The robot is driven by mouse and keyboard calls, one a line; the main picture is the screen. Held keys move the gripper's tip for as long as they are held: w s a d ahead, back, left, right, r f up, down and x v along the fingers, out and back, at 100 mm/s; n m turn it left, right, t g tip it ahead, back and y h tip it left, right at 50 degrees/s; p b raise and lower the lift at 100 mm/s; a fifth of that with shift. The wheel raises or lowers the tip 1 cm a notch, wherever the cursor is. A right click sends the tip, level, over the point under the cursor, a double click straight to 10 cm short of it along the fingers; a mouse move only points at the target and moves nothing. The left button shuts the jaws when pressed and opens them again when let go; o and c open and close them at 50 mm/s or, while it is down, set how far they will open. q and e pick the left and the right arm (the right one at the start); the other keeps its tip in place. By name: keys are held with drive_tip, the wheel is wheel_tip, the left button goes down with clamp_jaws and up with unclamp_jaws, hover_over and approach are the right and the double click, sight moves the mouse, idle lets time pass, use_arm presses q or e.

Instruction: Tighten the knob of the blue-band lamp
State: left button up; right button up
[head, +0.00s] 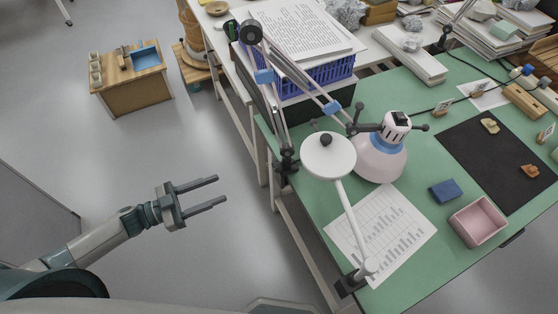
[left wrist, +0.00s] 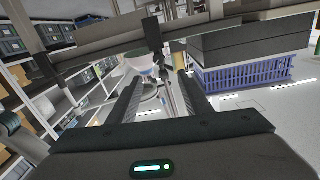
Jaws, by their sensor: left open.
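The blue-band lamp has a pale pinkish shade (head: 378,163) with a blue band near its top, over the green table. Its jointed arm has blue clips and rises from a clamp at the table's left edge. A dark knob (head: 421,128) sticks out right of the lamp head; other dark knobs show at its left, and I cannot tell which one is meant. My left gripper (head: 221,189) is open and empty over the floor, left of the table and well apart from the lamp. Its fingers also show in the left wrist view (left wrist: 160,85). My right gripper is not in view.
A second lamp with a round white head (head: 327,160) stands in front of the blue-band lamp, clamped at the near edge. A chart sheet (head: 380,235), blue block (head: 444,190), pink tray (head: 478,222) and dark mat (head: 480,165) lie on the table. Floor around my gripper is clear.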

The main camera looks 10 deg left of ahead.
use_arm(q)
drive_tip(key=shift+s+a+r, duration=0.1)
drive_tip(key=shift+s+r, duration=0.05)
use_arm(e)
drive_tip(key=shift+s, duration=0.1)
use_arm(q)
approach(278, 166)
drive_tip(key=w+d+f, duration=0.2)
drive_tip(key=w+d, duration=0.2)
drive_tip(key=shift+w+d+r+b, duration=0.15)
drive_tip(key=shift+w+d+b, duration=0.2)
drive_tip(key=shift+d, duration=0.35)
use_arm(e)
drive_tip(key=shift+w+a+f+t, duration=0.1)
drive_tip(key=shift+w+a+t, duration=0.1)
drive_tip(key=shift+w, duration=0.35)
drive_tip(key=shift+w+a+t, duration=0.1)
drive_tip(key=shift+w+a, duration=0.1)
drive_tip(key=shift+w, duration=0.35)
use_arm(q)
drive_tip(key=c, duration=1.1)
drive_tip(key=shift+o, duration=0.2)
drive_tip(key=shift+m, duration=0.3)
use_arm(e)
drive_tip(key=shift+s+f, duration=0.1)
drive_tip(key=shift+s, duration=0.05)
